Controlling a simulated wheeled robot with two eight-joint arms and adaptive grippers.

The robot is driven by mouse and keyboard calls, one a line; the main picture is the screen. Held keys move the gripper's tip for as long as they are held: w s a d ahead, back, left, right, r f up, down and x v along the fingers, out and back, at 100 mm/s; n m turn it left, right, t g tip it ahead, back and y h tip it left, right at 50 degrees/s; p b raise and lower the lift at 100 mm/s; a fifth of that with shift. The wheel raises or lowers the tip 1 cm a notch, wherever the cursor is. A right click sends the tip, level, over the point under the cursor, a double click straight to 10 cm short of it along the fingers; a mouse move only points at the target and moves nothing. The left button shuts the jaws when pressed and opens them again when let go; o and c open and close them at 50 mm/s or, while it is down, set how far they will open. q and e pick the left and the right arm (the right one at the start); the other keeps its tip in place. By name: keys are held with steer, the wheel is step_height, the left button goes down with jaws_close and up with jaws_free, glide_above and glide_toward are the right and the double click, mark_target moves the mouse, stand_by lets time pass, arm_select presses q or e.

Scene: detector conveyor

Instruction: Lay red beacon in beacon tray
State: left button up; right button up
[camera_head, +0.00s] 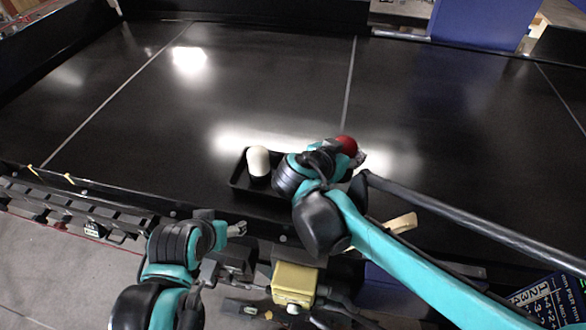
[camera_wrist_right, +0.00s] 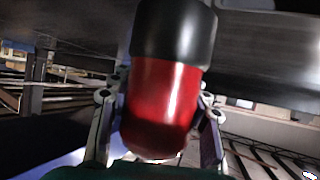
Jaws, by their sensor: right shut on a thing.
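The red beacon (camera_head: 347,145) has a red rounded body and, in the right wrist view, a black base (camera_wrist_right: 174,38) above its red part (camera_wrist_right: 160,105). My right gripper (camera_head: 352,157) is shut on it and holds it at the right side of the tray; the wrist view shows a finger on each side of it. The beacon tray (camera_head: 239,181) is black and shallow on the dark conveyor, its right part hidden by my right arm. A white beacon (camera_head: 258,161) stands upright in its left part. My left gripper (camera_head: 237,229) is at the conveyor's near edge, apart from the tray; its opening is unclear.
The black conveyor surface (camera_head: 270,85) is wide and clear behind the tray. A dark rail (camera_head: 460,217) runs along the right front. A yellow box (camera_head: 295,281) sits below the near edge. A blue panel (camera_head: 480,22) stands at the back right.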

steer(key=w+a+f, duration=0.1)
steer(key=a+f, duration=0.1)
steer(key=a, duration=0.1)
steer(key=w+a+f, duration=0.1)
steer(key=a+f, duration=0.1)
steer(key=a, duration=0.1)
steer(key=w+a+f, duration=0.1)
steer(key=a+f, duration=0.1)
steer(key=a, duration=0.1)
steer(key=shift+w+a+b, duration=0.25)
steer(key=shift+w+b, duration=0.15)
steer(key=shift+a+f, duration=0.1)
steer(key=shift+f, duration=2)
steer(key=shift+f+b, duration=0.15)
steer(key=shift+b, duration=0.25)
steer(key=o, duration=1.4)
steer(key=shift+o, duration=0.2)
steer(key=shift+r, duration=0.2)
